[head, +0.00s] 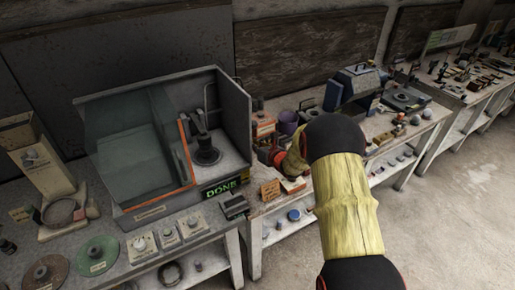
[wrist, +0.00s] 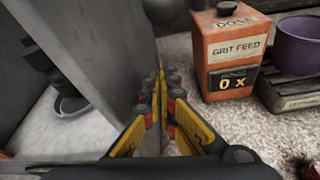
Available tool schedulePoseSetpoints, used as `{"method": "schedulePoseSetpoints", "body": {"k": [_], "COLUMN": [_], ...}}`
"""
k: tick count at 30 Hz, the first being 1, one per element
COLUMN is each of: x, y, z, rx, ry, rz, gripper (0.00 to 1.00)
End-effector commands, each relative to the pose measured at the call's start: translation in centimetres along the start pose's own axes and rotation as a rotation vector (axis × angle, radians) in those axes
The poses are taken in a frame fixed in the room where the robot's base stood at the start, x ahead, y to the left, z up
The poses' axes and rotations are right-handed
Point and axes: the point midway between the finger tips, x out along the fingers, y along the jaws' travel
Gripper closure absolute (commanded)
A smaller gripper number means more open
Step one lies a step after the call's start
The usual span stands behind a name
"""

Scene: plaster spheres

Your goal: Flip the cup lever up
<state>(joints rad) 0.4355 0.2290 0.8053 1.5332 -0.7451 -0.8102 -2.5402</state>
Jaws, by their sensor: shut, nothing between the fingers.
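A grey cabinet (head: 235,120) with a clear front and orange trim stands on the bench. Inside it a dark round-based fixture (head: 207,155) has an upright dark part; I cannot tell if this is the cup lever. Part of that fixture shows at the left of the wrist view (wrist: 70,98). My gripper (wrist: 160,80) is shut and empty, its yellow-and-black fingers pointing along the outside of the cabinet's right wall (wrist: 100,50). I cannot tell whether they touch it. In the head view my arm partly hides the gripper. No part is clearly recognisable as the cup lever.
An orange box marked GRIT FEED (wrist: 226,60), reading 0 x, stands right of my fingers. A purple pot (wrist: 300,45) is beyond it. A lit DONE sign (head: 221,188) is at the cabinet's front. Discs, small blocks and tools crowd the benches.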

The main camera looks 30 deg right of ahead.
Motion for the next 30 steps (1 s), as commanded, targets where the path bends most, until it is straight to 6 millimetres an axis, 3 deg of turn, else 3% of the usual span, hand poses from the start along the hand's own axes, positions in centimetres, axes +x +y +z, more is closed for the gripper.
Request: {"method": "schedulePoseSetpoints", "body": {"k": [1,6,30], "x": [-0.6,-1.2,-1.9], "y": [-0.1,-0.1,0.2], "z": [1.5,3.2,4.9], "rx": [-0.004,-0.003,0.000], "ry": [-0.007,-0.006,0.036], "rz": [-0.002,-0.002,-0.010], "gripper": [1.00,1.00,1.00]}}
